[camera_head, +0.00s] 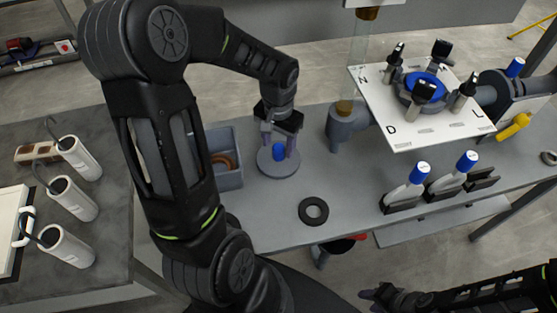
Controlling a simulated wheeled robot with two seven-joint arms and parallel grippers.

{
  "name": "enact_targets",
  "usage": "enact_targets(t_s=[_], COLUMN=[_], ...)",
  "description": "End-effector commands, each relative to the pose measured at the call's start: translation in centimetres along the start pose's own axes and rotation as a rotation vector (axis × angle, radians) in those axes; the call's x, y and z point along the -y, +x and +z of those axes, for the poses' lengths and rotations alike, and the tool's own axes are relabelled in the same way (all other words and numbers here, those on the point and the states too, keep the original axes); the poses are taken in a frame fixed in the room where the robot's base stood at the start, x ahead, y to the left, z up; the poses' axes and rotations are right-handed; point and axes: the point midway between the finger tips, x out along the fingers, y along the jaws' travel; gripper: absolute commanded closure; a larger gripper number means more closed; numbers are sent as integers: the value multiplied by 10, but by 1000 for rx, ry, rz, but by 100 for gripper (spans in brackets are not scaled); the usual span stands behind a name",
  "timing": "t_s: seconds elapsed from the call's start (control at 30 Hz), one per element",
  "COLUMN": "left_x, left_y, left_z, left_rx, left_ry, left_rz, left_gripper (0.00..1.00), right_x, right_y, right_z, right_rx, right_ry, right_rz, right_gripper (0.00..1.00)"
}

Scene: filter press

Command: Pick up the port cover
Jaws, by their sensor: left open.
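The port cover looks to be a round grey disc (277,168) with a blue knob (278,153) in its middle, lying flat on the grey workbench. My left gripper (278,146) reaches down over it from above. Its fingers are open, one on each side of the blue knob. I cannot tell whether they touch the knob or the disc. My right gripper (377,295) is low in the picture at the front of the bench, far from the disc, and I cannot make out how its fingers stand.
A grey bin (229,178) with a brown ring stands left of the disc. A black ring (313,211) lies in front. A grey fitting with a clear tube (346,122) stands to the right, beside a white lettered board (408,138). Blue-capped bottles (410,184) stand further right.

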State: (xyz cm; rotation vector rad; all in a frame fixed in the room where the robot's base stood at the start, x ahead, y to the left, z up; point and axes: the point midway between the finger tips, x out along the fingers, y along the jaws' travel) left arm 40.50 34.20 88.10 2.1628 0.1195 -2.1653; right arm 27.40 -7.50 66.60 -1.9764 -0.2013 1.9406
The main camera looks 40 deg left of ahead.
Motion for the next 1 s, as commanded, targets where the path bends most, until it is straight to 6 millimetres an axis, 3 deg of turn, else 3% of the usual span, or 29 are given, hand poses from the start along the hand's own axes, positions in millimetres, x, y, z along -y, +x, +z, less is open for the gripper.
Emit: enact_targets(t_s=[0.03,0.13,0.77,1.0], left_x=[0,0,0,0], left_y=[15,24,23,23], left_z=[1,0,0,0], left_rx=[2,0,-1,-1], left_ry=[0,0,0,0], left_rz=[0,0,0,0], left_gripper=[45,45,45,62], right_x=[-4,-5,-4,-4], right_y=[11,16,15,15], right_z=[-1,-2,-2,-2], right_rx=[-2,-4,-4,-4], right_ry=[-1,-3,-4,-4], right_rz=[-2,-5,-5,-5], right_gripper=[64,64,64,64])
